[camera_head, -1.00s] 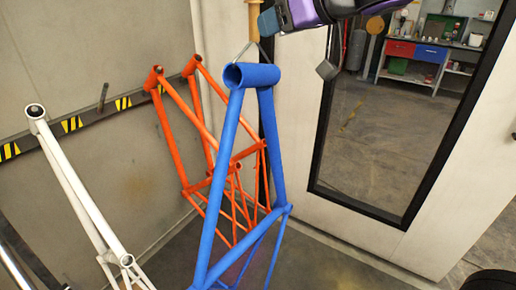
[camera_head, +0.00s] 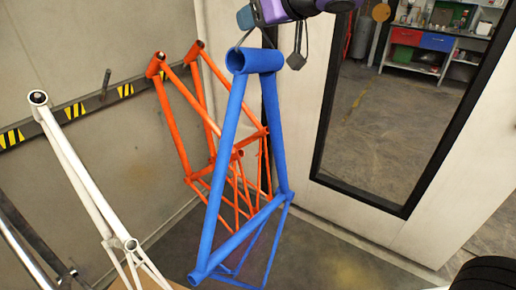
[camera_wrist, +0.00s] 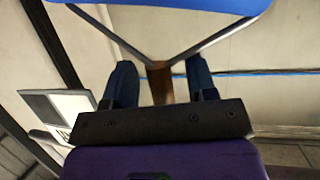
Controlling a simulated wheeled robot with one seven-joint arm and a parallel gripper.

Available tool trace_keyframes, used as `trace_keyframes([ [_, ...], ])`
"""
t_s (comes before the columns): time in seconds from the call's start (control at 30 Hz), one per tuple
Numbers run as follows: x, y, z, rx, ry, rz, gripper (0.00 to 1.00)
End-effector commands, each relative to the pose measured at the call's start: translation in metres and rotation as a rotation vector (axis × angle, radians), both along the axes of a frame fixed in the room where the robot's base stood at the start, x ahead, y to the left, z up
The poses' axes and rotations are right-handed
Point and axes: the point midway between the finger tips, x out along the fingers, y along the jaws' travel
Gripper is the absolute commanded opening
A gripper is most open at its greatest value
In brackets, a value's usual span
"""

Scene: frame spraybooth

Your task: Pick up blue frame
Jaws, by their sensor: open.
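The blue frame (camera_head: 232,150) hangs in the middle of the head view, head tube at the top and the rest reaching down. A thin wire runs up from its head tube. Part of the blue frame (camera_wrist: 170,5) crosses the top of the wrist view, with the wire in a V below it. My gripper (camera_head: 270,38) is above the head tube, apart from it. In the wrist view my gripper (camera_wrist: 160,82) is open, with a brown hanger piece (camera_wrist: 160,84) between its two fingers. Contact with the hanger cannot be told.
Orange frames (camera_head: 180,110) hang close behind the blue one, to its left. A white frame (camera_head: 80,175) stands at the left. A striped rail (camera_head: 75,112) runs along the back wall. A black-edged glass door (camera_head: 365,120) is at the right.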

Motion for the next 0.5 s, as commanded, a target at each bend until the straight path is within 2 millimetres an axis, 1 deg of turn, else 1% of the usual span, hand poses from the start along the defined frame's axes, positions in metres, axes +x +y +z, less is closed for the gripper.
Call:
trace_keyframes([
  [0.07,-0.0001,-0.0001,0.0001,0.000,0.000,0.000,0.52],
  [0.1,-0.0002,0.0000,0.0001,0.000,0.000,0.000,0.43],
  [0.17,-0.0003,-0.0001,0.0001,0.000,0.000,0.000,0.29],
  [0.2,-0.0003,-0.0001,0.0001,0.000,0.000,0.000,0.20],
  [0.3,-0.0003,-0.0001,0.0001,0.000,0.000,0.000,0.00],
  [0.5,-0.0003,-0.0002,0.0002,0.000,0.000,0.000,0.00],
])
